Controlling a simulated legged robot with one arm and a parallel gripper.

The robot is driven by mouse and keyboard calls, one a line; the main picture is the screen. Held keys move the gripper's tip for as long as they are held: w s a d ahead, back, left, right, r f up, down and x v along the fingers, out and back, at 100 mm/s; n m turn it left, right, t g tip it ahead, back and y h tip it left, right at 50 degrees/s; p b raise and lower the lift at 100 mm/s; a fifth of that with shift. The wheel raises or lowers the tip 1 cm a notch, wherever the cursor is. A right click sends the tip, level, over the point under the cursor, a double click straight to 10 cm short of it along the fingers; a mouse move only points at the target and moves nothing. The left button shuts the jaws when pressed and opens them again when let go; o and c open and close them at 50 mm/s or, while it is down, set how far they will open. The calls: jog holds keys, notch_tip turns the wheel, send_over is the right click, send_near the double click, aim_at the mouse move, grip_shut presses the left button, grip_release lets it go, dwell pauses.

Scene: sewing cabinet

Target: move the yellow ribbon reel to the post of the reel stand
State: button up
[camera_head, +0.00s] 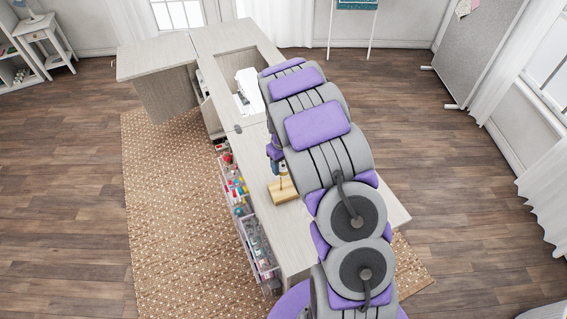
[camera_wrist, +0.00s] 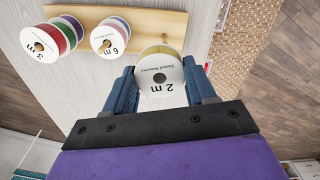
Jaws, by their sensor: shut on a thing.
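The yellow ribbon reel (camera_wrist: 160,72), with a white face marked "2 m", is between the two blue fingers of my gripper (camera_wrist: 160,66) in the wrist view. The gripper is shut on it. The reel overlaps the edge of the wooden reel stand (camera_wrist: 166,24) in that view; whether it touches the stand, I cannot tell. In the head view the stand's base (camera_head: 285,192) is on the cabinet top, and my gripper (camera_head: 276,152) is partly hidden behind my arm.
A stack of red, green and purple reels (camera_wrist: 42,42) and a stack with a "6 m" reel (camera_wrist: 107,38) are on the stand. The cabinet top (camera_head: 293,240) is bare in front of it. Clear drawers (camera_head: 258,245) of sewing supplies line its left side.

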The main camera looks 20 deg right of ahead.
jog(key=shift+a+r, duration=0.1)
jog(key=shift+a, duration=1)
jog(key=shift+d, duration=0.45)
jog(key=shift+d, duration=0.15)
jog(key=shift+d, duration=0.3)
jog(key=shift+a, duration=0.1)
jog(key=shift+a+p, duration=0.35)
jog(key=shift+a, duration=0.25)
jog(key=shift+d+f, duration=0.25)
jog(key=shift+d, duration=0.05)
